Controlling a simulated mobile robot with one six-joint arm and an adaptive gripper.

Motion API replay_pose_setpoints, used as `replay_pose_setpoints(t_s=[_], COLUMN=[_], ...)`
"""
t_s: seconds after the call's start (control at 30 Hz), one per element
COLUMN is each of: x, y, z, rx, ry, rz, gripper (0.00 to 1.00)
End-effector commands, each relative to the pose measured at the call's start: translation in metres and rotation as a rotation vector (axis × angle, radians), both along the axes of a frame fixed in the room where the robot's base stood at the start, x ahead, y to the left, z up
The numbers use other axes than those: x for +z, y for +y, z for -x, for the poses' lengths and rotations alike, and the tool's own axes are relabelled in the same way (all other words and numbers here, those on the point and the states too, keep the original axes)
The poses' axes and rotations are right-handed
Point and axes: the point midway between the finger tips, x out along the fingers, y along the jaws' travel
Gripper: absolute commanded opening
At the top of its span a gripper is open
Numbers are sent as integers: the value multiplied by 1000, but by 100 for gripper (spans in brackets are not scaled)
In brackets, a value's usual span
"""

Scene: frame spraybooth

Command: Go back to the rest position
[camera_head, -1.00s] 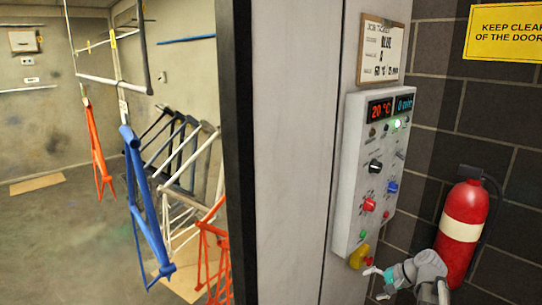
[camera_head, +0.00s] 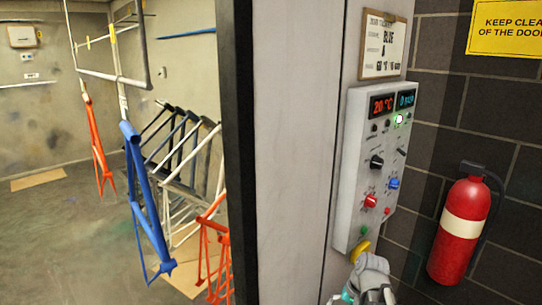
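My gripper (camera_head: 360,285) shows at the bottom edge, just below the control panel (camera_head: 348,180). Its fingers are partly cut off by the frame, so I cannot tell if they are open or shut. The panel carries a red display reading 20 °C, a second blue display, a lit green lamp (camera_head: 398,119), a black knob (camera_head: 376,162), a blue knob (camera_head: 394,183), a red knob (camera_head: 370,201) and a yellow part (camera_head: 359,250) at its lower end. My gripper is close to the yellow part; whether they touch is unclear.
A red fire extinguisher (camera_head: 461,228) hangs on the dark block wall at right. A job card (camera_head: 384,43) is above the panel. Left of the dark door edge (camera_head: 238,150), a blue frame (camera_head: 146,200) and orange frames (camera_head: 98,150) hang in the booth.

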Motion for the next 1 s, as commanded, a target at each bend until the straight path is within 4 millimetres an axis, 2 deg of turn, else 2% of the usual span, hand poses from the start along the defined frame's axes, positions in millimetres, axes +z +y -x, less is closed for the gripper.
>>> replay_pose_setpoints(t_s=[0.13, 0.4, 1.0], x=[-6, -9, -9], y=[20, 36, 38], z=[20, 40, 43], rx=[121, 270, 296], ry=[10, 18, 20], rz=[121, 280, 311], gripper=[96, 96, 96])
